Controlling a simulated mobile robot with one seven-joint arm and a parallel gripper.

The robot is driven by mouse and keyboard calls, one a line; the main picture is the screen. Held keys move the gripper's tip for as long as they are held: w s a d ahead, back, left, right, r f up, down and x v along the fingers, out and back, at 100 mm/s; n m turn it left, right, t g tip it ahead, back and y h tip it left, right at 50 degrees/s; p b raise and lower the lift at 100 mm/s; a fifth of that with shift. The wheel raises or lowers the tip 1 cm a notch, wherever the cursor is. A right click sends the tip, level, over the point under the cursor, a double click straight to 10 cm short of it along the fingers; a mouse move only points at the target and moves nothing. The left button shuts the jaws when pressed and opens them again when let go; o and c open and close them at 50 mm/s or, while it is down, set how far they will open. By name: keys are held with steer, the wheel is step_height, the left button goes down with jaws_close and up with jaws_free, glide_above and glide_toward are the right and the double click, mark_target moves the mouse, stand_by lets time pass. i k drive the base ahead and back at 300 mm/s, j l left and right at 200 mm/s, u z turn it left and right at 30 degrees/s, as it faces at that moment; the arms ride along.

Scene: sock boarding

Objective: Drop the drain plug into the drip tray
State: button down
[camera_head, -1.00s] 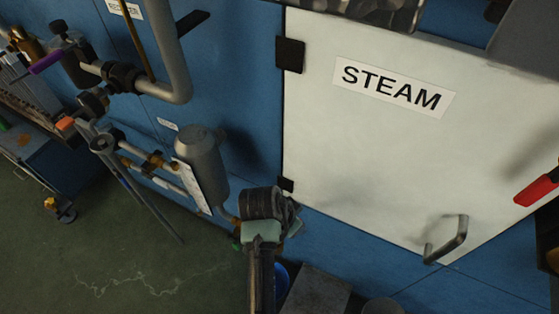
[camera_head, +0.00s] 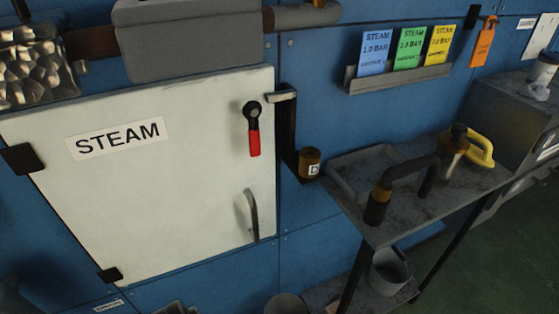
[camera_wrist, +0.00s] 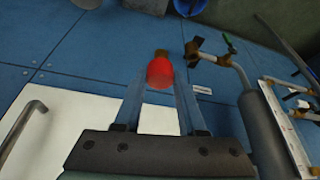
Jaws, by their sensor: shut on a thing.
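In the wrist view, my gripper (camera_wrist: 160,92) is shut on a small red piece with a brass-coloured end (camera_wrist: 160,72), which looks like the drain plug. The piece sits between the fingertips, above the floor or the area in front of the blue panels. My gripper does not show in the head view. I cannot tell for sure which thing is the drip tray.
The white STEAM door (camera_head: 160,210) with a red-handled lever (camera_head: 254,142) is at left. A dark brass-coloured piece marked D (camera_head: 310,163) sits on a bracket beside it. A curved dark pipe (camera_head: 405,168) stands on the table, and a grey bucket (camera_head: 390,272) is below.

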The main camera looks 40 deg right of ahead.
mark_target(378, 176)
steer(key=k+z, duration=0.15)
steer(key=z, duration=0.3)
steer(key=k+z, duration=0.1)
steer(key=z, duration=0.3)
